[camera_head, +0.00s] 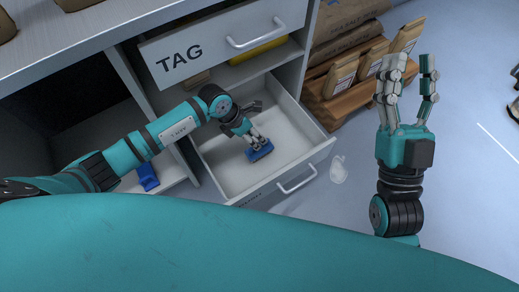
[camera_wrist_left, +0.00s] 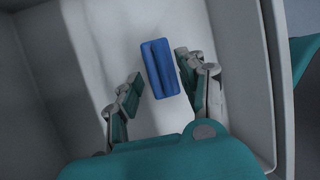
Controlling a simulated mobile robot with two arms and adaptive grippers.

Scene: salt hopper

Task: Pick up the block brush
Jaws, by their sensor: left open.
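The blue block brush (camera_head: 260,152) lies on the floor of an open white drawer (camera_head: 226,172). My left gripper (camera_head: 257,141) reaches down into the drawer, right at the brush. In the left wrist view the brush (camera_wrist_left: 160,68) lies between the tips of my left gripper (camera_wrist_left: 158,82), which is open. A gap shows between the brush and the left finger; the right finger is close to it, and I cannot tell whether it touches. My right gripper (camera_head: 408,78) is raised over the floor at the right, empty, its fingers apart.
Another blue item (camera_head: 148,177) lies in the compartment to the left. Sacks and brown packets (camera_head: 342,77) stand right of the cabinet. Floor at right is mostly clear.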

